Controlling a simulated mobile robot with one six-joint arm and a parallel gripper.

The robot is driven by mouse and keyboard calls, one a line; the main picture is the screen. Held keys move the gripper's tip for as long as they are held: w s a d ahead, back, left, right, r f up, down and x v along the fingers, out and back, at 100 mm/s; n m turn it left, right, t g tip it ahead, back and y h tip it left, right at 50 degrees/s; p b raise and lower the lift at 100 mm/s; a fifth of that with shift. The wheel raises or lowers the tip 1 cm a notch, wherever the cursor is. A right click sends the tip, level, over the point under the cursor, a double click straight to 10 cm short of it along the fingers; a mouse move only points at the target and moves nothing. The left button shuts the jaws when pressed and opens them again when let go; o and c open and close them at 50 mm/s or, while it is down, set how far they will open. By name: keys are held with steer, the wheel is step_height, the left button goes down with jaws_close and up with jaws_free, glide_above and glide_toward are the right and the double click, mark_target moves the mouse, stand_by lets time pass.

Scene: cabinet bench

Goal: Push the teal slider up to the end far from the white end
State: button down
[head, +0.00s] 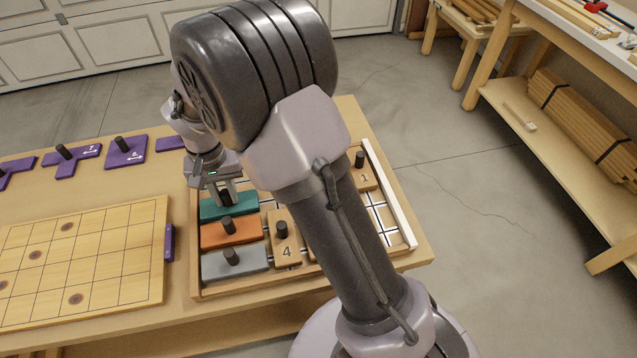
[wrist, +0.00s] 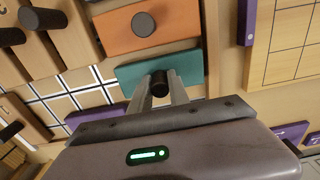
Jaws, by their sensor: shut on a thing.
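The teal slider (head: 222,206) is a flat block with a dark knob, in the slider tray (head: 263,290). It lies at the tray's left end, away from the white end (head: 390,195) on the right. My gripper (head: 226,197) is over it with its fingers down around the knob. In the wrist view the teal slider (wrist: 185,70) shows behind the fingers, and my gripper (wrist: 160,88) is shut on its dark knob (wrist: 160,82). My arm hides part of the tray's middle.
An orange slider (head: 232,232) lies just in front of the teal one, then a grey slider (head: 235,263). A wooden block marked 4 (head: 284,247) and a block marked 1 (head: 364,178) share the tray. A grid board (head: 120,235) stands left, with purple pieces (head: 125,152) behind it.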

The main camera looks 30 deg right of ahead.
mark_target(225, 192)
steer(key=c, duration=1.2)
jaws_free()
steer(key=shift+c, duration=0.2)
step_height(225, 192, up, 8)
steer(key=p, duration=0.6)
steer(key=shift+f, duration=0.25)
steer(key=shift+r, duration=0.2)
steer(key=s+d+r+m+t+y, duration=0.1)
steer(key=s+d+r+t, duration=0.1)
steer(key=s+r, duration=0.6)
steer(key=s+d+r+t, duration=0.2)
steer(key=s+d+r, duration=0.1)
steer(key=s+r, duration=0.55)
steer(key=s+r+t+y, duration=0.1)
steer(key=s+r, duration=0.1)
steer(key=s, duration=0.5)
steer(key=shift+d+t, duration=0.2)
steer(key=shift+t, duration=0.2)
